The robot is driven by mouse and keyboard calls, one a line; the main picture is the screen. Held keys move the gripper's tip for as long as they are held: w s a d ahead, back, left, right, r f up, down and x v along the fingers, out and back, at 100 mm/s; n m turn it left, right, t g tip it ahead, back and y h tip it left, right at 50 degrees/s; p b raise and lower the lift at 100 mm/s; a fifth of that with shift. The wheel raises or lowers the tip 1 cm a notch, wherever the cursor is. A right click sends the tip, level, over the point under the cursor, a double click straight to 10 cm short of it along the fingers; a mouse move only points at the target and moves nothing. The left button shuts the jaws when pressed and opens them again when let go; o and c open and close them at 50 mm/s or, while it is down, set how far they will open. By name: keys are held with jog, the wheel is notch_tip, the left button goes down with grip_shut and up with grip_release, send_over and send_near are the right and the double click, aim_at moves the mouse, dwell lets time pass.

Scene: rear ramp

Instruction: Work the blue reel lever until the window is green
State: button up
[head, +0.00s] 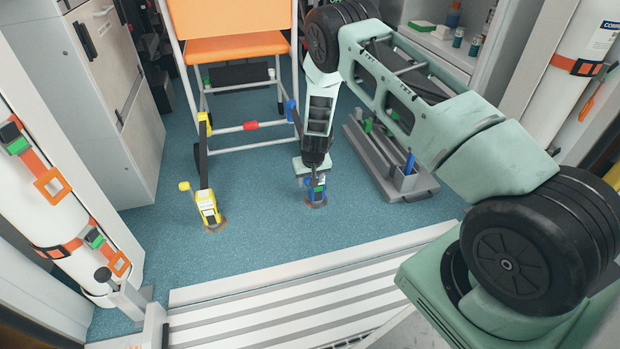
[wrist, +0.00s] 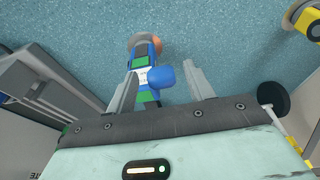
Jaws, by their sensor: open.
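The blue reel (head: 319,186) stands on the blue floor below my arm in the head view, partly hidden by my gripper. In the wrist view the blue reel (wrist: 152,47) has green parts and a white patch. Its rounded blue lever end (wrist: 161,77) sticks out to the right of the body. My gripper (wrist: 162,84) is open, with one finger on each side of the lever end. The left finger overlaps the reel body in the picture; whether it touches is unclear. I cannot tell which green part is the window, or its colour.
A yellow reel (head: 208,210) stands on the floor to the left. An orange chair (head: 235,48) stands behind, with straps running down to the reels. A grey rack (head: 385,165) lies to the right. The ribbed ramp (head: 300,300) is in front. Open floor lies between the reels.

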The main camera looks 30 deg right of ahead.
jog(key=p+v, duration=0.7)
jog(key=v, duration=0.9)
jog(key=shift+r, duration=0.3)
jog(key=shift+s, duration=0.1)
